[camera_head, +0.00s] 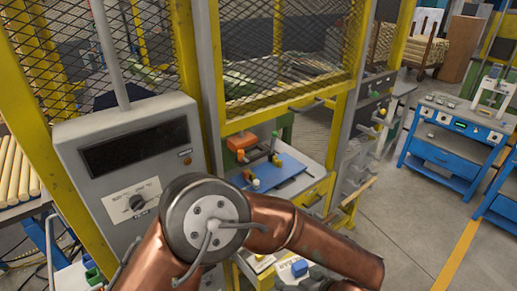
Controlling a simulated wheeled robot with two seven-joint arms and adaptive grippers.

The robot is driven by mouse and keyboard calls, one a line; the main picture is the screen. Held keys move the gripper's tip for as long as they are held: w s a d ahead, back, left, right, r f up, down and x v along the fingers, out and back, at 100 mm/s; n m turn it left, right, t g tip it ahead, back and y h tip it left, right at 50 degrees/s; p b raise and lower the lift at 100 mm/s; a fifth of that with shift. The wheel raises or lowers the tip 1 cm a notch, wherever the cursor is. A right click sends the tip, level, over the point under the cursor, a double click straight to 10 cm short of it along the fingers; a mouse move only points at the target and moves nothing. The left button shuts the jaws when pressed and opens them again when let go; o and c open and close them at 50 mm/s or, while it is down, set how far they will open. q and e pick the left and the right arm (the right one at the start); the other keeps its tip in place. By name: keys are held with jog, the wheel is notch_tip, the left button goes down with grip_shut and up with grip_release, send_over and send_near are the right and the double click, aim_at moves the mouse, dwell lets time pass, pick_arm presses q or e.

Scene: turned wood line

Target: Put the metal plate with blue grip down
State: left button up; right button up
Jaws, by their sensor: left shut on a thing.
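My left arm (310,238) reaches in from the lower left, bends at a round joint and runs toward the lower right. My left gripper is shut on the metal plate with blue grip, but the jaws are mostly hidden by the arm and the bottom edge of the picture. A blue block (299,268) shows just below the arm, over a pale surface; I cannot tell whether it is the plate's grip. My right gripper is not in view.
A grey control box (130,150) stands close at the left, beside yellow posts and mesh fencing (285,60). Behind the arm, a blue board (281,174) with small coloured parts lies on a bench. Blue workbenches (445,150) stand right. Grey floor (400,225) is clear.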

aim_at(279, 271)
pick_arm(q)
jog(key=shift+s+a, duration=0.2)
jog(key=shift+a, duration=0.45)
jog(key=shift+n+y, duration=0.4)
jog(key=shift+n, duration=0.2)
jog(key=a, duration=0.1)
jog(key=w+a, duration=0.1)
jog(key=a, duration=0.1)
jog(key=w+a+f, duration=0.1)
jog(key=shift+w+a, duration=0.25)
jog(key=shift+a, duration=0.05)
jog(key=a+f+n+g+y, duration=0.1)
jog(key=a+f+n, duration=0.1)
jog(key=a, duration=1.1)
jog(key=a+f+n+g+y, duration=0.1)
jog(key=a+f, duration=0.4)
jog(key=a, duration=0.8)
jog(key=shift+s+a+f+n+g+y, duration=0.15)
jog(key=shift+s+a+n+g+y, duration=0.2)
jog(key=shift+n, duration=0.55)
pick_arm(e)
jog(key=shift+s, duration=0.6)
pick_arm(q)
jog(key=shift+w, duration=0.15)
